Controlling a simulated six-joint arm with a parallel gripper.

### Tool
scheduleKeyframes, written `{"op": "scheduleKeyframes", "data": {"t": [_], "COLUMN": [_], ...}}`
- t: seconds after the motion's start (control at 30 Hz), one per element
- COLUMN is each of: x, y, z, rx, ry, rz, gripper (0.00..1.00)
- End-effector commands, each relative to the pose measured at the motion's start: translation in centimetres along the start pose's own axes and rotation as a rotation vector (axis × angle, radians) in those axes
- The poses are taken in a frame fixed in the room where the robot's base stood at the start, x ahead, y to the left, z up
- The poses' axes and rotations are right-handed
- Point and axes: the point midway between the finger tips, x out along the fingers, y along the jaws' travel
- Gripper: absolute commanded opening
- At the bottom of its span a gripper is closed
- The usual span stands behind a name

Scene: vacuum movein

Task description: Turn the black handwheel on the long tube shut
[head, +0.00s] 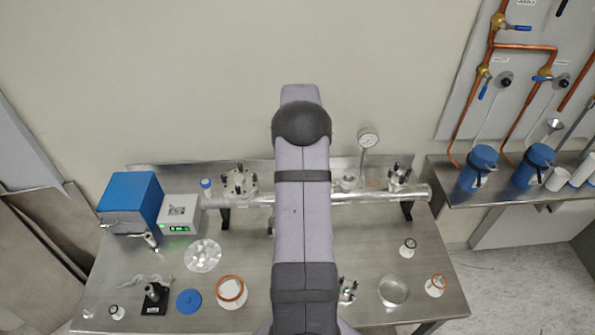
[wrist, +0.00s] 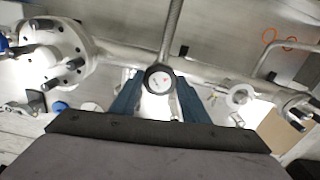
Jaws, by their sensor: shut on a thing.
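In the wrist view, the black handwheel (wrist: 158,78) shows as a round black rim with a pale face and a small red mark. It sits in front of the long tube (wrist: 215,73), near a grey rod. My gripper (wrist: 157,86) has its two blue fingers on either side of the handwheel and is shut on it. The finger contacts are not clearly visible. In the head view the long tube (head: 375,194) lies across the back of the bench. My arm hides the handwheel and my gripper there.
A large flange (wrist: 60,60) with dark studs stands left of my gripper, and a smaller one (wrist: 298,108) stands right. A pressure gauge (head: 368,138) rises behind the tube. A blue box (head: 130,200) and loose parts occupy the bench (head: 435,260); its right side has bare patches.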

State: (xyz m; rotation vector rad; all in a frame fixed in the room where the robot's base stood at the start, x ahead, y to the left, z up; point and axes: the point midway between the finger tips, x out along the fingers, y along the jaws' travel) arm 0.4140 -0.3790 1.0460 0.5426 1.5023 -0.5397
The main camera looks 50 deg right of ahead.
Motion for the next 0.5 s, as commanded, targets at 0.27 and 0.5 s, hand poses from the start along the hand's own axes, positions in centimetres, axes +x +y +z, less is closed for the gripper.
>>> {"op": "scheduleKeyframes", "data": {"t": [0.27,0.5], "x": [-0.13,-0.07], "y": [-0.04,-0.03], "z": [0.12,0.07], "rx": [0.001,0.000], "ry": [-0.005,-0.003], "rz": [0.000,0.000], "gripper": [0.19,0.60]}}
